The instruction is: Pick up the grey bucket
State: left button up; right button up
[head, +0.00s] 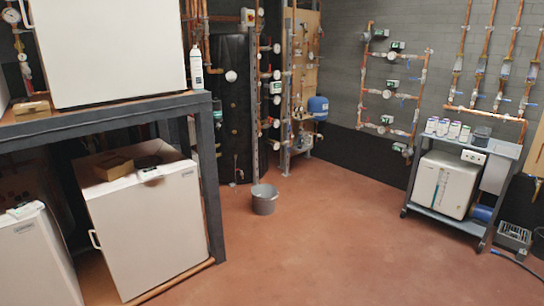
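The grey bucket (264,200) stands upright on the reddish-brown floor, a little left of the middle of the head view. It is open at the top, and its inside looks empty as far as I can see. It is just right of the dark rack with the white units, near the dark tank and pipework at the back. Neither of my grippers shows in this view.
A dark rack (213,180) with white units (148,229) fills the left side. A grey wheeled cart (450,220) holding a white box (443,185) and cans stands at right. A grey crate (513,238) is beside it. The floor (330,255) in front is clear.

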aim_at(264, 196)
jog(key=i, duration=2.9)
